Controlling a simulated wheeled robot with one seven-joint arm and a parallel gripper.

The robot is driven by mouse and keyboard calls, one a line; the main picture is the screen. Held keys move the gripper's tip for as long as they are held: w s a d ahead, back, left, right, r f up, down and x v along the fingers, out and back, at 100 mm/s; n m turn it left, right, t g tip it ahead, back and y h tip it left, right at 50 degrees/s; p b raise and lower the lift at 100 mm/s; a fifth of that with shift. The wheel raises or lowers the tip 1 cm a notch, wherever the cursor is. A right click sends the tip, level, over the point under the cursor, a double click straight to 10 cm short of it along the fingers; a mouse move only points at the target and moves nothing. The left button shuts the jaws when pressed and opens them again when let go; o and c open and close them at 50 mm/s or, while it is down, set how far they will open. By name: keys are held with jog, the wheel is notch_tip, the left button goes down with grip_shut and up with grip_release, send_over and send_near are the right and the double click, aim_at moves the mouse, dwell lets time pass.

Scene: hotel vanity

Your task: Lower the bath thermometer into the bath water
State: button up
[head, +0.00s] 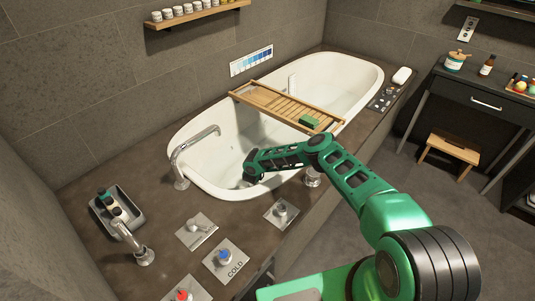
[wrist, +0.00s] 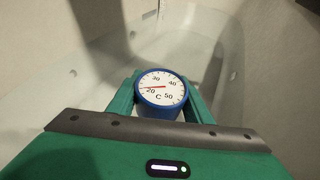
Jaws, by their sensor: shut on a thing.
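The bath thermometer (wrist: 162,88) has a round white dial with a blue rim and a red needle, seen face-on in the wrist view. My gripper (wrist: 160,98) is shut on it, one green finger at each side. In the head view my gripper (head: 249,179) reaches down inside the near end of the white bathtub (head: 205,179); the thermometer is hidden or too small there. Pale tub walls also surround the gripper in the wrist view (wrist: 60,100). The water surface is hard to make out, so I cannot tell whether the thermometer touches it.
A chrome spout (head: 190,148) curves over the tub's left rim. A wooden tray (head: 270,101) with a green block (head: 309,121) spans the tub farther back. A second chrome tap (head: 135,240) and control plates (head: 225,260) sit on the brown surround.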

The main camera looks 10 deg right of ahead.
jog(key=shift+f, duration=0.15)
jog(key=o, duration=1.2)
jog(key=shift+r, duration=0.45)
notch_tip(320, 180, up, 3)
jog(key=shift+w+f, duration=0.1)
jog(key=shift+w, duration=0.05)
jog(key=s+a+r, duration=0.2)
jog(key=a, duration=0.1)
jog(key=s+a+r, duration=0.2)
jog(key=a, duration=0.1)
jog(key=s+a+r, duration=0.2)
jog(key=a+r, duration=0.1)
jog(key=a, duration=0.1)
jog(key=shift+r, duration=0.1)
